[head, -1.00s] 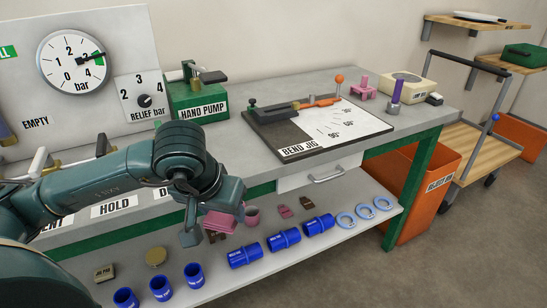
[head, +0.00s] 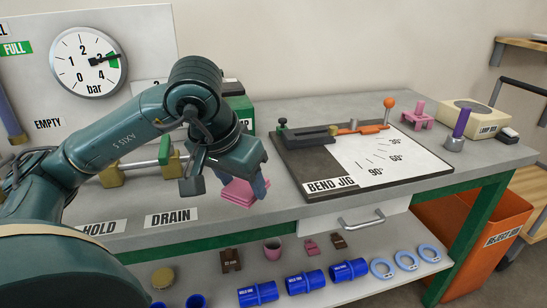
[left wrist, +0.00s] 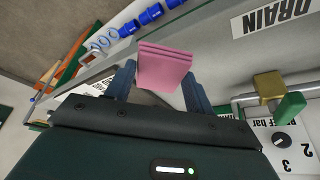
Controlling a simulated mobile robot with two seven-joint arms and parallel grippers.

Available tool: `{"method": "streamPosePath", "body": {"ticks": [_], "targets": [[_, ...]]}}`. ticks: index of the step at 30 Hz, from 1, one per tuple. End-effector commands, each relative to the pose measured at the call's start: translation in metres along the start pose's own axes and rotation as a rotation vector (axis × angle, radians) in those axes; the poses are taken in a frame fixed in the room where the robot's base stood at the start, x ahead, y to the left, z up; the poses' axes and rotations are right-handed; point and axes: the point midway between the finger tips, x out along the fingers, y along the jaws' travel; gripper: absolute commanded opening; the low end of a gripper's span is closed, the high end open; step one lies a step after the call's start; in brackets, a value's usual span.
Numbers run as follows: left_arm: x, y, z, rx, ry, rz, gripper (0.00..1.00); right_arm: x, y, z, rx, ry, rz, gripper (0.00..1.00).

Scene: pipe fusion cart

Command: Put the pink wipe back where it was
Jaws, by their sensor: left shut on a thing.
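The pink wipe (head: 238,194) is a folded, layered pink pad. My left gripper (head: 228,184) is shut on it. In the left wrist view the wipe (left wrist: 163,66) sits between the two blue-grey fingers and sticks out past their tips. In the head view the gripper and wipe are over the front part of the grey bench top (head: 300,207), between the DRAIN label (head: 171,218) and the bend jig (head: 345,184). Part of the wipe is hidden by the gripper. I cannot tell whether it touches the bench. My right gripper is not in view.
The lower shelf (head: 343,278) holds blue sleeves (head: 305,281), blue rings (head: 405,260), a pink cup (head: 272,251) and small blocks. Valve fittings (head: 140,172) stand left of the gripper. An orange reject bin (head: 490,225) is at the right. A strip of bench before the jig is clear.

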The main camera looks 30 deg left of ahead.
Motion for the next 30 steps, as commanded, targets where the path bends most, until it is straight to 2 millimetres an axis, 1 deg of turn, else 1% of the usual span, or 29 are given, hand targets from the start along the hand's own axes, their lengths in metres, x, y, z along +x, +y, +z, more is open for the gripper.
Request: {"method": "streamPosePath", "body": {"ticks": [1, 6, 9, 13, 15, 17, 21, 24, 30], "targets": [[0.004, 0.001, -0.013, -0.003, -0.001, 0.004, 0.32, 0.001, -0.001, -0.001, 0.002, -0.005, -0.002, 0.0], [0.021, 0.001, -0.055, -0.003, -0.001, 0.002, 0.32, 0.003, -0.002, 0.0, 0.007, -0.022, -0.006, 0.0], [0.031, 0.001, -0.076, -0.002, -0.002, 0.001, 0.32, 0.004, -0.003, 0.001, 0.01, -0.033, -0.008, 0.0], [0.039, 0.0, -0.094, -0.001, 0.0, 0.0, 0.32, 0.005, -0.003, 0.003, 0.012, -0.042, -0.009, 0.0], [0.041, 0.0, -0.099, -0.001, 0.0, -0.001, 0.32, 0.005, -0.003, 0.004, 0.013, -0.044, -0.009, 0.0], [0.045, 0.0, -0.099, 0.0, -0.001, -0.002, 0.32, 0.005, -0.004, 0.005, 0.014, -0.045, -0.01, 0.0], [0.064, 0.0, -0.091, 0.002, -0.005, -0.002, 0.32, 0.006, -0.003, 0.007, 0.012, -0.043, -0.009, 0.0], [0.073, 0.0, -0.087, 0.001, -0.002, -0.001, 0.32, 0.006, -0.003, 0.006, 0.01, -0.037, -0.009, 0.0], [0.075, 0.0, -0.087, 0.001, 0.001, -0.001, 0.32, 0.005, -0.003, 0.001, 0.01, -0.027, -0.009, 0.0]]}}
